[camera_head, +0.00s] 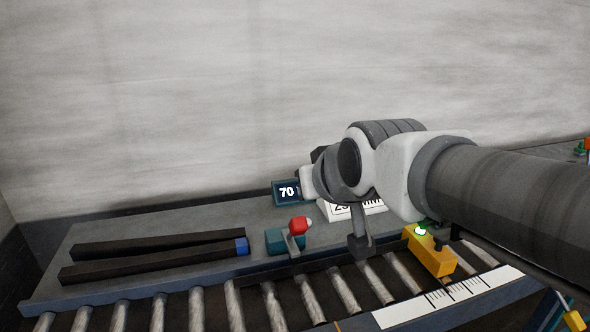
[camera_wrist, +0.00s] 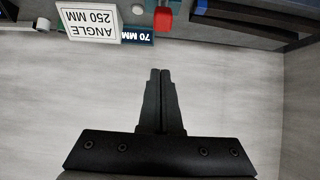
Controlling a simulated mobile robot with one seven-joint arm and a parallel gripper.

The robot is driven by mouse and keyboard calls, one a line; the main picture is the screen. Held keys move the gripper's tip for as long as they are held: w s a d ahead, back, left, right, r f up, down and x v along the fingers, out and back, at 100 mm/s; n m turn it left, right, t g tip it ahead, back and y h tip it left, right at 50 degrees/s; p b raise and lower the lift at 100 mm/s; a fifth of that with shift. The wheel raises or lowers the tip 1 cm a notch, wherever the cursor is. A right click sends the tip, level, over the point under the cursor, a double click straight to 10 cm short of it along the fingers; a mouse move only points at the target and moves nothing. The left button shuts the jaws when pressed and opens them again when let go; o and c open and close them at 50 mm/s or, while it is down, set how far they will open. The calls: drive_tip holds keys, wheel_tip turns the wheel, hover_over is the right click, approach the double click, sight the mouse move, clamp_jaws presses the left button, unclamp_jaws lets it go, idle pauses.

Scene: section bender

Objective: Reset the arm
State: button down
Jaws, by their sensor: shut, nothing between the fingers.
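My arm reaches in from the right of the head view, above the roller bench (camera_head: 205,262). My gripper (camera_wrist: 160,72) shows in the wrist view with its two black fingers together and nothing between them. It points at the bare grey wall (camera_wrist: 235,90), with the bench upside down along the top of that view. In the head view the fingers cannot be made out behind my wrist.
Dark bars (camera_head: 150,262), one blue-tipped, lie on the bench at left. A red-knobbed lever (camera_head: 298,226), a "70" display (camera_head: 287,192), a white sign (camera_wrist: 88,23) reading "ANGLE 250 MM" and a yellow box (camera_head: 428,252) with a lit green button stand nearby.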

drive_tip(key=s+d+f+m+g+h, duration=0.1)
drive_tip(key=s+d+f+m+g, duration=0.1)
drive_tip(key=s+d+f, duration=0.4)
drive_tip(key=s+d+f+m+g+h, duration=0.1)
drive_tip(key=s+d+f+g+h, duration=0.15)
drive_tip(key=s+d, duration=0.4)
drive_tip(key=s+a+r+p, duration=0.1)
drive_tip(key=s+r+p, duration=0.2)
drive_tip(key=r+p, duration=1.1)
drive_tip(key=shift+a+r+p, duration=0.2)
drive_tip(key=shift+r+p, duration=0.15)
drive_tip(key=shift+p, duration=0.7)
drive_tip(key=shift+s+y, duration=0.1)
drive_tip(key=shift+y, duration=0.15)
